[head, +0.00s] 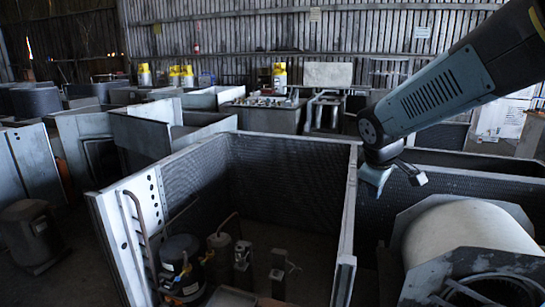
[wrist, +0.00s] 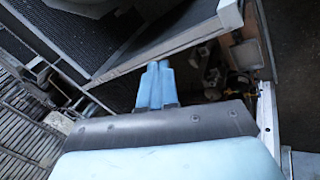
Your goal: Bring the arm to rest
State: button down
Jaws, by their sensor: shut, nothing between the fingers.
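My arm (head: 435,95) reaches in from the upper right of the head view, with its wrist bent downward. My gripper (head: 376,185) hangs in the air near the right wall of the open metal housing (head: 347,225), as seen in the head view. In the wrist view, the pale blue fingers of my gripper (wrist: 156,68) are together and empty. A metal wall edge lies just beyond them there. I cannot tell the exact gap between the fingers and that wall.
The housing holds a dark cylindrical compressor (head: 182,265) and small fittings. A blower with a pale drum (head: 466,232) stands at the right, close to my arm. More metal housings (head: 90,140) crowd the left. Yellow-topped cylinders (head: 279,78) stand at the back.

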jog(key=s+r+m+y, duration=0.1)
jog(key=s+m, duration=0.3)
jog(key=s, duration=0.4)
jog(key=s+a+r+m+y, duration=0.1)
jog(key=s+r+m, duration=0.2)
jog(key=s, duration=0.6)
jog(key=shift+a+r+m+t, duration=0.15)
jog(key=shift+r+m+t, duration=0.15)
jog(key=shift+m, duration=0.7)
